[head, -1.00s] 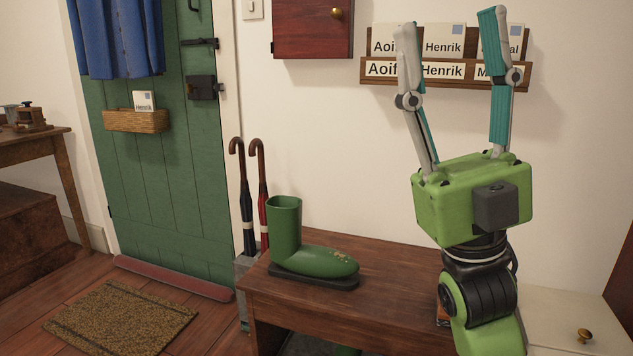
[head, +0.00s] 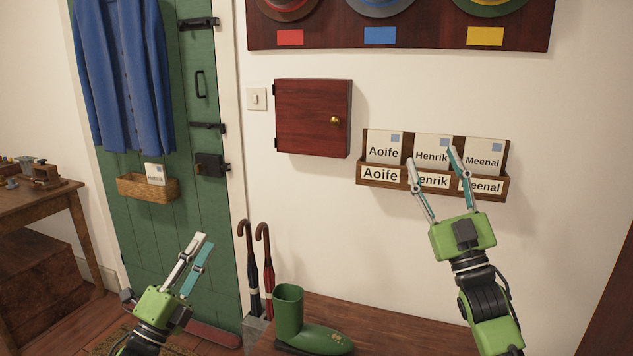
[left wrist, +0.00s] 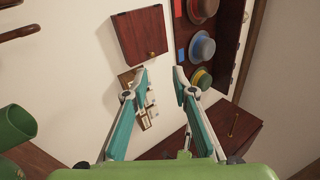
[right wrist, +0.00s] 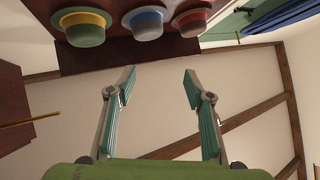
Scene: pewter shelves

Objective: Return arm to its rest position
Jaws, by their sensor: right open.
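My right gripper (head: 432,155) is raised in front of the wall letter rack (head: 365,172). Its fingers are spread and nothing is between them. The right wrist view also shows the gripper (right wrist: 160,72) empty, with a wide gap between the tips. My left gripper (head: 203,240) is low at the left, in front of the green door (head: 215,285), its fingers seen nearly edge-on. In the left wrist view the gripper (left wrist: 161,78) has its fingertips apart with nothing held.
The rack holds letters marked Aoife, Henrik and Meenal. A red-brown wall cabinet (head: 312,118) is shut. A green boot (head: 290,318) stands on the wooden bench (head: 375,325), beside two umbrellas (head: 254,275). A letter (head: 155,174) sits in the door's basket (head: 135,188). Hats hang above.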

